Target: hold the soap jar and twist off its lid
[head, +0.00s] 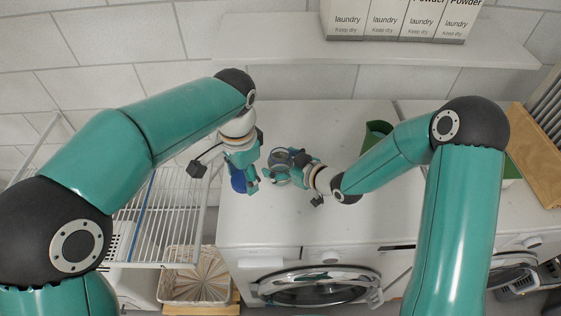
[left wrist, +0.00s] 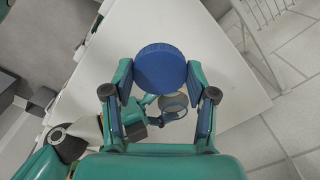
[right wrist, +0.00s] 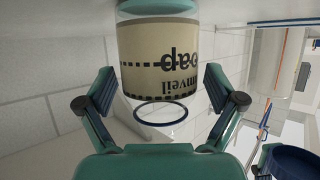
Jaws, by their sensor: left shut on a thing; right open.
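The blue lid (head: 238,181) is off the jar. My left gripper (head: 247,184) is shut on it, left of the jar and above the white top. In the left wrist view the round lid (left wrist: 160,68) sits between the two fingers. The soap jar (head: 281,156) has a clear body and an uncovered mouth. In the right wrist view its beige label (right wrist: 160,60) reads upside down, and its dark ring-shaped rim faces me. My right gripper (head: 284,172) is open, with one finger either side of the jar. The jar's base is hidden.
The white washer top (head: 270,220) has free room in front of the jar. A green container (head: 377,130) stands behind my right forearm. A white wire rack (head: 170,210) is to the left, above a basket (head: 190,290). A shelf with laundry boxes (head: 400,18) hangs behind.

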